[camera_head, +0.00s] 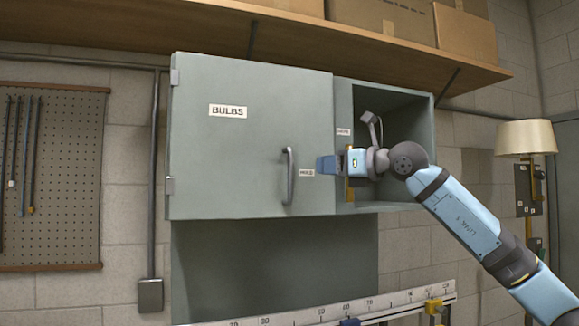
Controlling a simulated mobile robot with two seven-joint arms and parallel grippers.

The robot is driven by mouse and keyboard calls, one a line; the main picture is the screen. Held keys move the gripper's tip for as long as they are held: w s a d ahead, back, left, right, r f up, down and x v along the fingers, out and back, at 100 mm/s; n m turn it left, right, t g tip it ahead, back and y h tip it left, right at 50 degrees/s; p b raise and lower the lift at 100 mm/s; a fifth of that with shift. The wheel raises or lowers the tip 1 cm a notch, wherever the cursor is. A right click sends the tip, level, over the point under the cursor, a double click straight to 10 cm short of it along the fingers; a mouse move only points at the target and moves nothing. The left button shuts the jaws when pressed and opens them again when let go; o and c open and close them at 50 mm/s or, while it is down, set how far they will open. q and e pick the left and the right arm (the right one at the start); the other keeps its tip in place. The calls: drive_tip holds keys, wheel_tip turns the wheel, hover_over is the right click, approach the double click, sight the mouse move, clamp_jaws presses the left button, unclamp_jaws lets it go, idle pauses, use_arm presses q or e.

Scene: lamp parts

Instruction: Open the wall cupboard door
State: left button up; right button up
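The wall cupboard's grey-green door (235,150) carries a "BULBS" label (228,111). Its hinges (170,186) are on the left edge, and the door looks shut. A grey vertical bar handle (289,176) is near its right side. My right gripper (322,166) comes in from the right and points left at the handle, a short gap away from it and not around it. Its fingers show edge-on, so their opening cannot be told. My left gripper is not in view.
Right of the door is an open cubby (405,104), with my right wrist in front of it. A wooden shelf (290,50) with cardboard boxes (465,32) runs above. A lamp (525,138) stands at the right, and a pegboard (60,170) hangs left.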

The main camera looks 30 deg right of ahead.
sight(292, 167)
drive_tip(key=p+x, duration=0.3)
drive_tip(key=x, duration=0.8)
drive_tip(key=shift+a, duration=0.1)
drive_tip(key=shift+s, duration=0.1)
clamp_jaws()
